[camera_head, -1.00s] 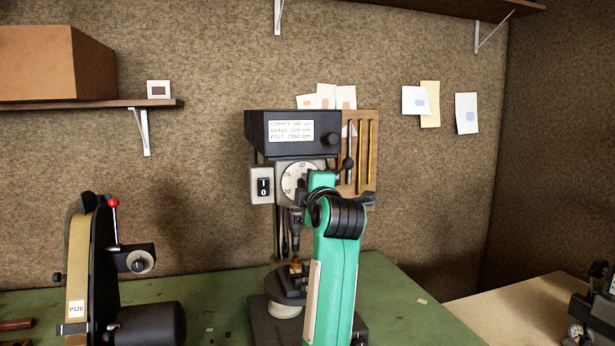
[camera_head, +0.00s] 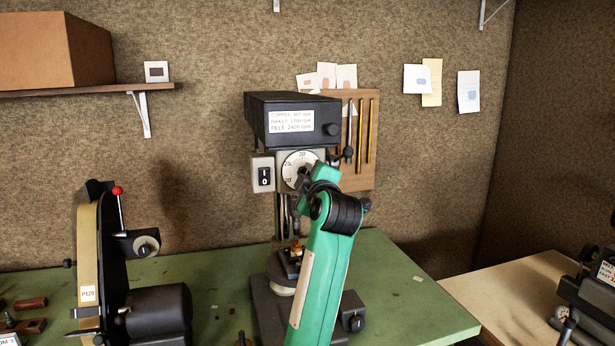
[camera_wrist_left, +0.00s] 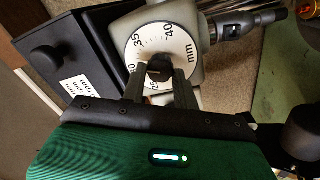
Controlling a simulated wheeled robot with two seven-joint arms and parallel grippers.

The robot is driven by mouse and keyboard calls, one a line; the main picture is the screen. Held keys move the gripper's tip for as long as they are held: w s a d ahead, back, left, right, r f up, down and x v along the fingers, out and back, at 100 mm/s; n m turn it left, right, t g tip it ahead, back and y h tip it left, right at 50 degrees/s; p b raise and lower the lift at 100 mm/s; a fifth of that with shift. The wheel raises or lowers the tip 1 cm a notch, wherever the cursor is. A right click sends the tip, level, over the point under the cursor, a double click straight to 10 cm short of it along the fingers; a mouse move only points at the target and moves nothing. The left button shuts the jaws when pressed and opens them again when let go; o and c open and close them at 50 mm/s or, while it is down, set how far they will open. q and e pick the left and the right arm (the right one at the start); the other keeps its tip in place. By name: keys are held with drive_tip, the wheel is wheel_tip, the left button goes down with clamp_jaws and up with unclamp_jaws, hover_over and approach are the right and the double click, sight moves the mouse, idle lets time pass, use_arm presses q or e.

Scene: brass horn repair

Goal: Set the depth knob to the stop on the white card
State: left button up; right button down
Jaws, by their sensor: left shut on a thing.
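The depth dial (camera_head: 293,163) is a white disc on the front of the dark drill press (camera_head: 292,112). In the left wrist view the dial (camera_wrist_left: 148,42) carries mm numbers, with 35 and 40 readable and another partly covered. The black depth knob (camera_wrist_left: 159,64) sits at its centre. My left gripper (camera_wrist_left: 159,80) is shut on the knob, one finger on each side. In the head view my left gripper (camera_head: 308,178) covers the dial's right part and the knob. White cards (camera_head: 417,78) (camera_head: 469,91) are pinned on the wall; their marks are too small to read. My right gripper is out of view.
A white speed label (camera_head: 291,122) is on the press head, with a switch (camera_head: 264,177) beside the dial. A belt sander (camera_head: 140,280) stands left on the green bench (camera_head: 415,300). A tool rack (camera_head: 366,145) hangs behind the press.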

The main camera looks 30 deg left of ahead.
use_arm(q)
drive_tip(key=o, duration=1)
drive_tip(key=shift+b+v, duration=2.35)
drive_tip(key=shift+v, duration=4.55)
drive_tip(key=shift+w+f, duration=0.1)
drive_tip(key=shift+f, duration=0.1)
